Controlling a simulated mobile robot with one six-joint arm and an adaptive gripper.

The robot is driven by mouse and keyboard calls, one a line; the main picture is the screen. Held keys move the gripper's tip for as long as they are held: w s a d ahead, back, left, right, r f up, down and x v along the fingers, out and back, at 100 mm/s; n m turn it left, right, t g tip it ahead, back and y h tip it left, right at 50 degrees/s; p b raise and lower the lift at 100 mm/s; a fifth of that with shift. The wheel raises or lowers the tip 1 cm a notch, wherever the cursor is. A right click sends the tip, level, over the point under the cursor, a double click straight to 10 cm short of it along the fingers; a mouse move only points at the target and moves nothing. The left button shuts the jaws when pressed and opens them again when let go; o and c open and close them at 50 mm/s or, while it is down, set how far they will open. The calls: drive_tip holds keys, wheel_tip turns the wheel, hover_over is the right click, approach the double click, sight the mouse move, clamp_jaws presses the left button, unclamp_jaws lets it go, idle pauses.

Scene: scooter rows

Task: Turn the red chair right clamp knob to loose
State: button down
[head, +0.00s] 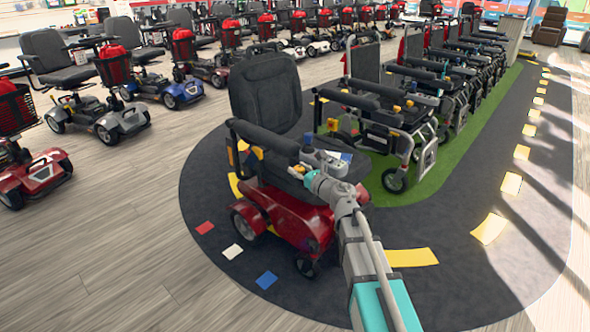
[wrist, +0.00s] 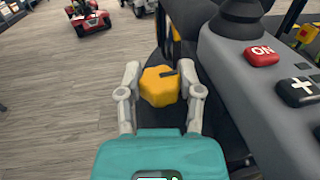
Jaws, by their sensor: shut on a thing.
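The red power chair (head: 300,222) stands on the dark mat, with a black seat and backrest and a red base. A yellow clamp knob (wrist: 158,88) with a dark pointer mark on top sits beside the armrest control box. My gripper (wrist: 160,76) has one pale finger on each side of the knob and is shut on it. In the head view my gripper (head: 305,174) reaches the chair's near armrest, and a small yellow part shows there. The pointer's setting, loose or tight, cannot be read.
The grey control box (wrist: 245,90) with a red ON button (wrist: 262,55) and a plus button stands close on the right of my gripper. Folding wheelchairs (head: 390,120) stand on a green strip behind. Scooters (head: 95,100) line the left. Wooden floor at front left is clear.

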drive_tip(key=shift+w+n+g+y, duration=0.15)
drive_tip(key=shift+n+g+y, duration=0.45)
drive_tip(key=shift+g+y, duration=0.1)
drive_tip(key=shift+c, duration=1.2)
unclamp_jaws()
drive_tip(key=shift+v, duration=1)
drive_tip(key=v, duration=1)
